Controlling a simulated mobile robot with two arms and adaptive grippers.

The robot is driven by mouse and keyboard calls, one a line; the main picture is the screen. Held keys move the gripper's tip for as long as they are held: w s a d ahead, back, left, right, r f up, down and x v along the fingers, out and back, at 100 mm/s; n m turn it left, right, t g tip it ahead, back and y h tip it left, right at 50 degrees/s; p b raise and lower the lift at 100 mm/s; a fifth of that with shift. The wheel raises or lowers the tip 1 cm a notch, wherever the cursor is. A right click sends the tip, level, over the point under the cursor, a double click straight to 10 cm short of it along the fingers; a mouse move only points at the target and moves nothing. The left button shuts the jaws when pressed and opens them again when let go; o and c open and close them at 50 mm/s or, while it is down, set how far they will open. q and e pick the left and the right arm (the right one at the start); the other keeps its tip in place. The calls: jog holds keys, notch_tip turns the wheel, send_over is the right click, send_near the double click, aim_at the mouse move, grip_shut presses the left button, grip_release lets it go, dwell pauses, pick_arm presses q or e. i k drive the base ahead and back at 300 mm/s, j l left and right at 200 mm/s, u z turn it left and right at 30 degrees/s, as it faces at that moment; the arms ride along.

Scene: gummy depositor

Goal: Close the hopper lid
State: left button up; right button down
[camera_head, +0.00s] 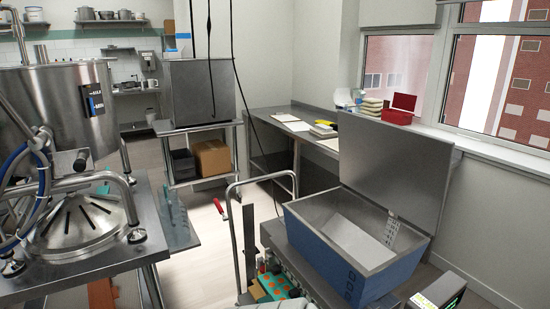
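The hopper (372,282) is a blue-sided, open-topped box with a metal rim at the right of the head view. Its lid (392,165) is a flat grey metal panel standing raised, nearly upright, along the hopper's back edge. The hopper's inside is exposed, with a pale sloped surface (352,238) and a small perforated bracket (391,232) near the right wall. Neither of my grippers shows in the head view.
A metal handle frame (234,225) with a red grip stands left of the hopper. Orange and teal depositor parts (272,288) lie beside it. A steel kettle (62,110) and table (150,240) fill the left. A counter (290,122) runs behind the lid, below the window.

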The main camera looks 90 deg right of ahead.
aim_at(406, 171)
jog(key=k+l+z, duration=0.5)
jog(key=l+z, duration=0.25)
jog(key=k+l+z, duration=0.1)
jog(key=l+z, duration=0.15)
jog(key=l, duration=0.25)
jog(key=k+l+z, duration=0.1)
jog(key=l+z, duration=0.15)
jog(key=k+l, duration=0.1)
jog(key=l, duration=0.55)
jog(key=k+l, duration=0.1)
jog(key=l, duration=0.5)
jog(key=k+l+z, duration=0.1)
jog(key=l, duration=0.55)
jog(key=k+l, duration=0.1)
jog(key=l, duration=0.55)
